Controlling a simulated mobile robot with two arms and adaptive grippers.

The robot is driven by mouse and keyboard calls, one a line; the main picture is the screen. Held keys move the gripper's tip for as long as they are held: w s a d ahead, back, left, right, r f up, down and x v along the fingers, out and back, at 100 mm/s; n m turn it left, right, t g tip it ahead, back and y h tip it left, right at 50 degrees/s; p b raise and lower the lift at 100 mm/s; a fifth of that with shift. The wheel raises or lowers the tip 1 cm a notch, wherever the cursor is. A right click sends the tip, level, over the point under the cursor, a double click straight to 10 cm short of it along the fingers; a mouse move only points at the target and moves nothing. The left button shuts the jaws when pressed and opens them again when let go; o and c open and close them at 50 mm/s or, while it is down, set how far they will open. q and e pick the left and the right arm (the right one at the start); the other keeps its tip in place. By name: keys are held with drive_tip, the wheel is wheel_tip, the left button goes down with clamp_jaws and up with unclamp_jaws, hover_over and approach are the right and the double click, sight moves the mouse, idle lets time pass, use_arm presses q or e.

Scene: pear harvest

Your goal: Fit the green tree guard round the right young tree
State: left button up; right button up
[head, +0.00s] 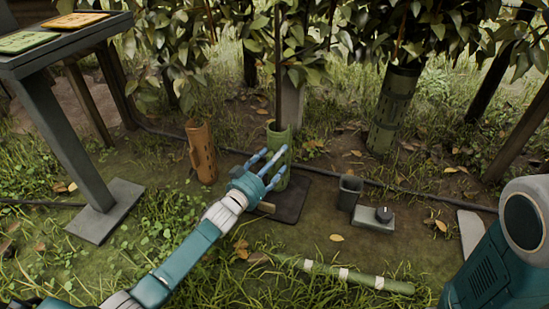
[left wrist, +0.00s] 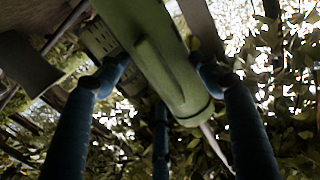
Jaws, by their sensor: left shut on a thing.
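The green tree guard (head: 279,143) stands upright at the middle of the head view, its lower end at a dark mat. My left gripper (head: 273,167) is shut on it from the front left. The left wrist view shows the guard (left wrist: 155,45) between my fingers (left wrist: 160,68). A thin young tree stem (head: 277,60) rises from the guard's top end, and a stem (left wrist: 217,146) also leaves its end in the left wrist view. It looks inside the guard, but the guard's far side is hidden. My right gripper is out of view.
A brown guard (head: 201,152) stands to the left and a dark green mesh guard (head: 394,108) at the back right. The dark mat (head: 292,207), a small dark container (head: 349,193), a grey box (head: 372,219) and a banded green pole (head: 345,274) lie nearby. A stand (head: 65,130) is at left.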

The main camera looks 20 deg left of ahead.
use_arm(q)
drive_tip(key=shift+f, duration=0.25)
drive_tip(key=o, duration=1.3)
drive_tip(key=s+r+p, duration=0.2)
drive_tip(key=s+p, duration=0.4)
drive_tip(key=s, duration=0.1)
drive_tip(key=shift+a+p, duration=0.15)
drive_tip(key=shift+p, duration=0.2)
